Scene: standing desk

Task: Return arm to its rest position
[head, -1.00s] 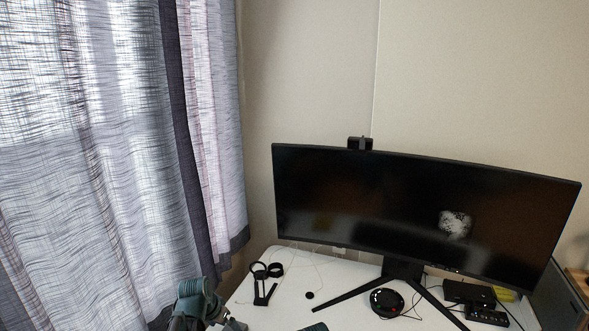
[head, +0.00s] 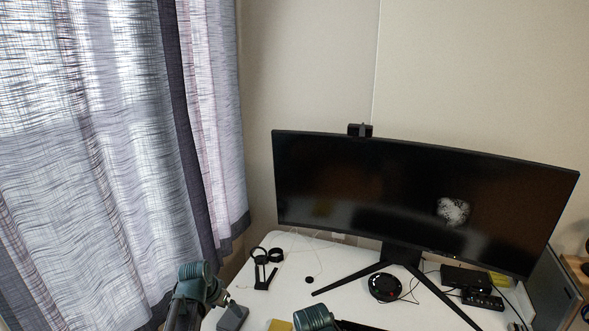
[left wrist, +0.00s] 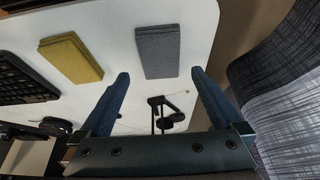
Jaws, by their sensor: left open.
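My left arm (head: 197,285) comes in at the bottom left of the head view, over the desk's left edge. Its gripper (head: 229,302) reaches over the desk by a grey block (head: 233,318). In the left wrist view the two blue fingers (left wrist: 160,82) are wide apart with nothing between them. The grey block (left wrist: 158,52) lies on the desk beyond the fingertips, apart from them. A teal part of my other arm (head: 313,318) shows at the bottom edge; its gripper is not visible.
A wide monitor (head: 400,195) stands on the white desk (head: 335,268). A black stand (head: 265,272) is at the left, a round black device (head: 384,287) near the monitor's foot. A yellow block (left wrist: 70,57) and keyboard (left wrist: 22,80) lie on the desk. Curtains (head: 110,150) hang left.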

